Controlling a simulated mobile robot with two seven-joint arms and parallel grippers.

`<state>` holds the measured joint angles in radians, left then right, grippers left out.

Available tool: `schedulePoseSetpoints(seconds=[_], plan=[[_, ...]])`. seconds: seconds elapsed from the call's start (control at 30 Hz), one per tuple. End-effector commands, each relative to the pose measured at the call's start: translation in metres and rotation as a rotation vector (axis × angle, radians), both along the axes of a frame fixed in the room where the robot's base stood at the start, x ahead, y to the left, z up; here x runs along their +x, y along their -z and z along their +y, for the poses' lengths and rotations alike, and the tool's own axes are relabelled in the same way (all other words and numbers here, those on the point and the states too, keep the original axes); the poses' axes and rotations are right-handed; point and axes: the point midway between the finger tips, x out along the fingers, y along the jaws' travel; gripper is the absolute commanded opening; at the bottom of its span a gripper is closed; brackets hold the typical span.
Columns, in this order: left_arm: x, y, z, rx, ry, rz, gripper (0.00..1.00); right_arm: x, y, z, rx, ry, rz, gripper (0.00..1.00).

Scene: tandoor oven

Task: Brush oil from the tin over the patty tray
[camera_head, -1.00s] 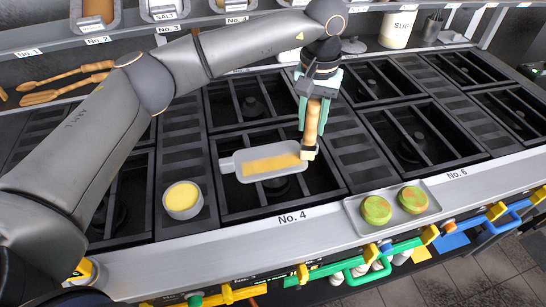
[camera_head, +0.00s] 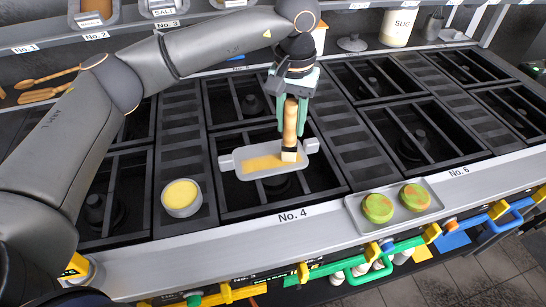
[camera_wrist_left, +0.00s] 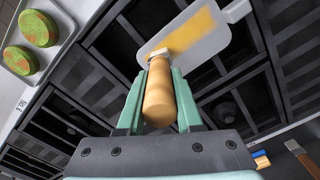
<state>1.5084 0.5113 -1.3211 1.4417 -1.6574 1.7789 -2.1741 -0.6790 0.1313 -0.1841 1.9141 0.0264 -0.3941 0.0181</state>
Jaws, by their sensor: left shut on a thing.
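My left gripper (camera_head: 290,118) is shut on a brush (camera_head: 290,135) with a pale wooden handle, held nearly upright, bristles down. In the left wrist view the brush handle (camera_wrist_left: 159,95) lies between the fingers. The bristle end is at the right part of the grey oil tin (camera_head: 229,163), over or in the yellow oil (camera_head: 262,163); contact is hard to tell. The patty tray (camera_head: 385,228) lies on the front ledge at right, with two green-and-orange patties (camera_head: 377,208) (camera_head: 415,197) on it. My right gripper is not in view.
A small round grey bowl (camera_head: 182,210) with yellow contents stands left of the tin. Slatted stove grates surround the tin. Wooden utensils (camera_head: 45,92) lie at the far left. Coloured pipes and valves (camera_head: 300,277) run below the front ledge.

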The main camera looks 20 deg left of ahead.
Motion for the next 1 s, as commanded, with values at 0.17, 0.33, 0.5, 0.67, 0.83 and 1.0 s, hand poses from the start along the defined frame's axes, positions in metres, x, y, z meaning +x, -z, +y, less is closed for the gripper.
schedulePoseSetpoints(seconds=[0.17,0.33,0.5,0.67,0.83,1.0], plan=[[-0.003,0.000,0.003,-0.001,0.000,0.000,0.00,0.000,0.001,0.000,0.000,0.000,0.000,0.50],[-0.003,0.000,0.003,0.000,0.000,0.000,0.00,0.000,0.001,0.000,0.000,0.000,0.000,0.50],[-0.003,0.001,0.003,0.000,0.000,0.000,0.00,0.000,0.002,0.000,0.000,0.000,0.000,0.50],[-0.001,0.000,0.001,0.000,0.000,0.000,0.00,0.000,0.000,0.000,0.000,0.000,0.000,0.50],[0.007,-0.001,-0.010,0.000,0.000,0.000,0.00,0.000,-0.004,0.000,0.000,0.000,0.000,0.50],[0.012,-0.001,-0.016,0.000,-0.001,0.000,0.00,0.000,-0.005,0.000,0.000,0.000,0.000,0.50]])
